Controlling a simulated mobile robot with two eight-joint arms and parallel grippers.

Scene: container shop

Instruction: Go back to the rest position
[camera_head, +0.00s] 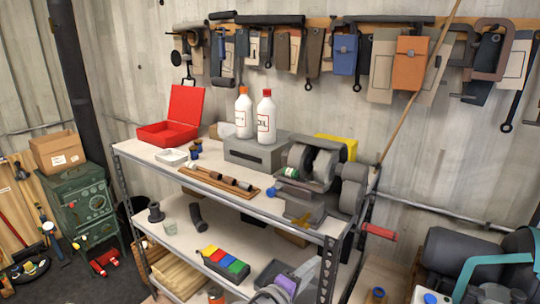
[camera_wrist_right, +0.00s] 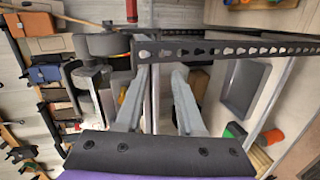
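My right gripper (camera_head: 308,270) shows at the bottom of the head view, in front of the metal shelf unit (camera_head: 285,222) near its right front post. In the right wrist view its two grey fingers (camera_wrist_right: 159,75) are apart with nothing held between them. The perforated shelf rail and post show just beyond the fingertips. A purple part shows on the gripper's body. My left gripper is not in view.
The bench grinder (camera_head: 311,168) stands on the top shelf's right end, beside two white bottles (camera_head: 243,113) on a grey box. An open red toolbox (camera_head: 170,131) is at the left end. Colored bins (camera_head: 223,263) sit on the lower shelf. Dark floor is open at left.

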